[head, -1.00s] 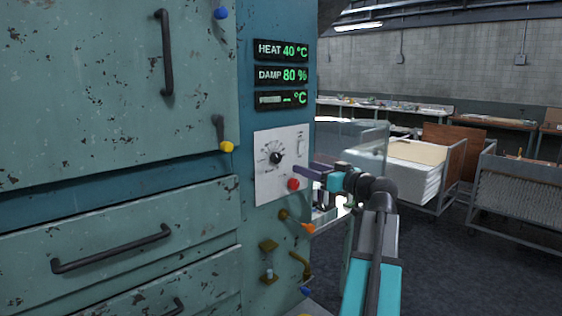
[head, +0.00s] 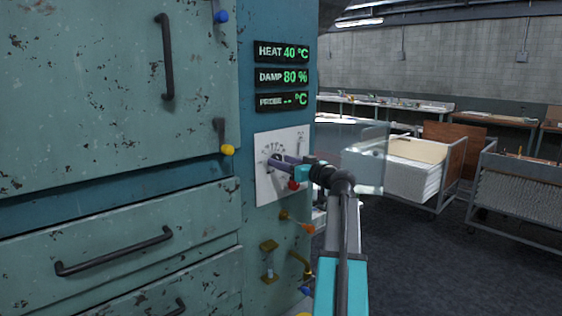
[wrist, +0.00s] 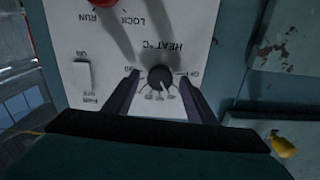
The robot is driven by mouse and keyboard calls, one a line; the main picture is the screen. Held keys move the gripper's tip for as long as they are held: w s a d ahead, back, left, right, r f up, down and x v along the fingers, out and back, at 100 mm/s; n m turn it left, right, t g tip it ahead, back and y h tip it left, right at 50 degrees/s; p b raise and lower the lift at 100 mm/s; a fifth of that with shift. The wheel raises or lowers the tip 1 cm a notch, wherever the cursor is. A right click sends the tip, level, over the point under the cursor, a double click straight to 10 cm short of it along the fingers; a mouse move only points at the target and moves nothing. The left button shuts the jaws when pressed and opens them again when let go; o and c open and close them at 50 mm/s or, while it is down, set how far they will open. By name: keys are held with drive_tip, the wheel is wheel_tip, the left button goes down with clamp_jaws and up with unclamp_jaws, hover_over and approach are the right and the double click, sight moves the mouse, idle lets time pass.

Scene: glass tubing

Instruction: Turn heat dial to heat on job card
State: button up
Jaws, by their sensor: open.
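The heat dial (wrist: 160,78) is a black round knob on a white control panel (wrist: 200,20), labelled HEAT °C, upside down in the wrist view. My gripper (wrist: 158,84) is open, with one purple finger on each side of the dial; I cannot tell whether they touch it. In the head view my gripper (head: 275,162) reaches the panel (head: 265,188) and mostly hides the dial. The heat display (head: 283,52) reads 40 °C. No job card can be made out.
A red knob (head: 293,185) sits just below my gripper on the panel, and a switch (wrist: 83,75) is beside the dial. An orange-tipped lever (head: 303,227) and brass valves are lower down. Carts (head: 510,200) stand at right over open floor.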

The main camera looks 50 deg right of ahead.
drive_tip(key=shift+w, duration=0.5)
drive_tip(key=c, duration=0.9)
drive_tip(key=shift+s+a, duration=0.1)
drive_tip(key=shift+a, duration=0.25)
drive_tip(key=shift+c, duration=0.7)
drive_tip(key=shift+d, duration=0.3)
